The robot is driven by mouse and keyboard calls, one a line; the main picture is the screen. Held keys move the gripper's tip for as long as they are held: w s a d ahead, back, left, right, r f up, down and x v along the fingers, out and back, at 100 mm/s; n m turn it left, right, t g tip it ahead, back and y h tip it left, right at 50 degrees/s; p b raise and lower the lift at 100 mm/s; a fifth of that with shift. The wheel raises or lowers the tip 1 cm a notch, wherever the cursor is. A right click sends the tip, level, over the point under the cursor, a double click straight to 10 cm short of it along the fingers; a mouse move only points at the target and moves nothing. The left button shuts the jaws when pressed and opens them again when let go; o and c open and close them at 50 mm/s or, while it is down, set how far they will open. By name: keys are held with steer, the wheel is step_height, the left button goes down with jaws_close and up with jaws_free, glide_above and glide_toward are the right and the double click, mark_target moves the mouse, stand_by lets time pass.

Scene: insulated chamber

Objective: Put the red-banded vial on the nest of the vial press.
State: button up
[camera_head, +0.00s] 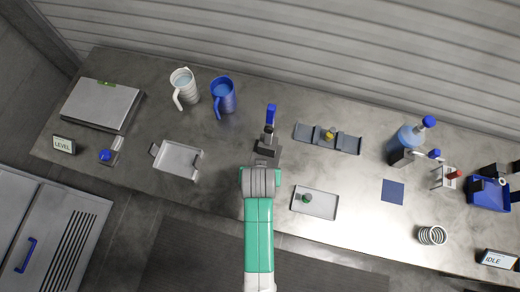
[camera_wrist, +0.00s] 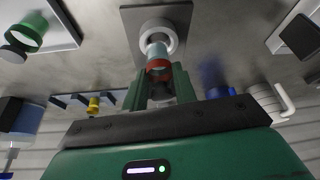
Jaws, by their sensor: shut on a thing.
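In the wrist view, my gripper (camera_wrist: 160,78) is shut on the red-banded vial (camera_wrist: 158,66), one green finger on each side. The vial's pale glass end points at a white ring (camera_wrist: 158,33) on a dark plate, apparently the nest of the press. The end overlaps the ring; I cannot tell whether it is seated or just above it. In the head view, the vial press (camera_head: 268,142) is dark with a blue lever pointing away from me. My arm reaches its near side and hides the nest, the vial and my fingers.
A tray with a green-banded vial (camera_head: 306,198) lies right of my arm, a grey tray (camera_head: 178,160) left. A rack with a yellow-banded vial (camera_head: 328,134) stands behind right. A white jug (camera_head: 184,84) and blue jug (camera_head: 223,95) stand behind left. A blue mat (camera_head: 392,192) lies farther right.

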steer(key=shift+w+a, duration=0.1)
steer(key=shift+w, duration=0.15)
steer(key=shift+w+f, duration=0.15)
steer(key=shift+f, duration=1.65)
steer(key=shift+f, duration=0.15)
steer(key=o, duration=1)
steer(key=shift+c, duration=0.2)
steer(key=p+v, duration=0.1)
steer(key=v, duration=1.1)
steer(key=shift+r, duration=0.25)
